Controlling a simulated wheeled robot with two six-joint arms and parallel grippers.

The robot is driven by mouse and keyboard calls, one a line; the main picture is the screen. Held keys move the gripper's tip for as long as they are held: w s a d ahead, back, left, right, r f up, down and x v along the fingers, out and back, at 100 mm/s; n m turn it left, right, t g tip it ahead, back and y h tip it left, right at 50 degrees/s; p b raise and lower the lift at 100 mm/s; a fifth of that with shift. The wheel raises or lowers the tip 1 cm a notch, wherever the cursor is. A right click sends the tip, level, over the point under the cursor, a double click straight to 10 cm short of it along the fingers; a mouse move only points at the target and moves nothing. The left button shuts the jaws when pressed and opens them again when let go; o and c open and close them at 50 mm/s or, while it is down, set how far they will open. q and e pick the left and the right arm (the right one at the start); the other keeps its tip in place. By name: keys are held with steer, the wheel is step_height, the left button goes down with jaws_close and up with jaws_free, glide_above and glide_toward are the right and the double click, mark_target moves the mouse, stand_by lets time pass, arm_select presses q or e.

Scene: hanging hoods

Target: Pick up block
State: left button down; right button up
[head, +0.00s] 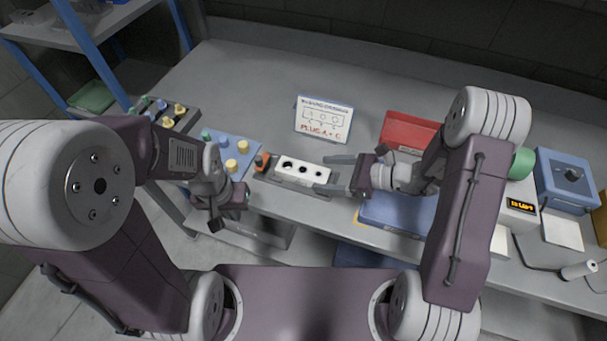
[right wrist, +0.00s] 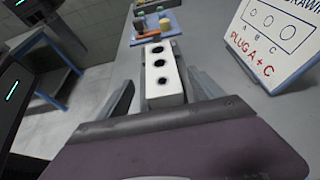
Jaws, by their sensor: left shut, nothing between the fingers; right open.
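The white block (head: 303,170) has three dark holes along its top and sits on a dark grey holder (head: 268,178) on the bench. It also shows in the right wrist view (right wrist: 161,88). My right gripper (head: 330,174) is open at the block's right end, its two fingers spread to either side. In the right wrist view my right gripper (right wrist: 160,84) has one finger on each side of the block. Contact cannot be told. My left gripper (head: 236,196) is shut and empty near the bench's front edge, left of the block; its fingertips are hard to make out.
A sign (head: 323,120) reading "PLUG A + C" stands behind the block. An orange-topped item (head: 262,160) is at its left end. A blue mat (head: 225,148) holds yellow and blue pegs. A red bin (head: 408,130) and blue tray (head: 398,212) lie right.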

mark_target(311, 172)
steer(key=x, duration=0.7)
steer(key=shift+w+a+f+p, duration=0.15)
steer(key=shift+w+a+p, duration=0.05)
steer(key=shift+a+p, duration=0.1)
steer(key=shift+d, duration=0.1)
jaws_close()
